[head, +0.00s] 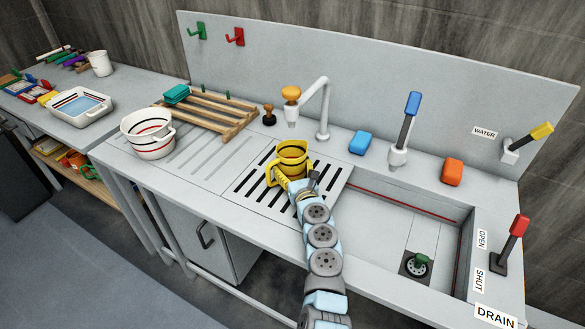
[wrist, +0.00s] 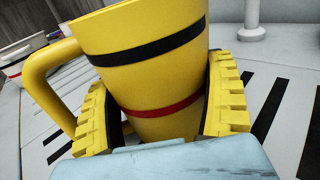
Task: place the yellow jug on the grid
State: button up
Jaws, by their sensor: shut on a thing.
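The yellow jug (head: 291,155) stands over the black-slotted grid (head: 246,184) left of the sink basin. It has a black band and a red band, and its handle points left in the wrist view (wrist: 150,60). My gripper (head: 298,187) is shut on the jug's lower body, with one yellow ridged finger on each side in the wrist view (wrist: 165,115). The jug looks slightly tilted in the wrist view. Its base is hidden behind my gripper, so I cannot tell whether it touches the grid.
A white striped bucket (head: 147,137) stands left on the ribbed drainboard. A wooden rack (head: 215,112) lies behind it. The tap (head: 323,110) rises behind the grid. A blue block (head: 363,142) and an orange block (head: 452,172) sit on the back ledge. The sink basin (head: 385,235) opens to the right.

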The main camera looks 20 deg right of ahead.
aim_at(296, 174)
jog(key=o, duration=1)
jog(key=shift+c, duration=0.2)
jog(key=shift+r+p, duration=0.25)
jog(key=shift+p, duration=0.05)
jog(key=shift+s+a+p, duration=0.2)
jog(key=shift+s+p, duration=2)
jog(key=shift+s, duration=1.35)
jog(key=shift+s+a+f+p, duration=0.15)
jog(key=shift+s+p, duration=0.25)
jog(key=shift+s, duration=0.85)
jog(key=shift+s+a+r+p, duration=0.1)
jog(key=shift+s+p, duration=0.25)
jog(key=shift+s, duration=0.85)
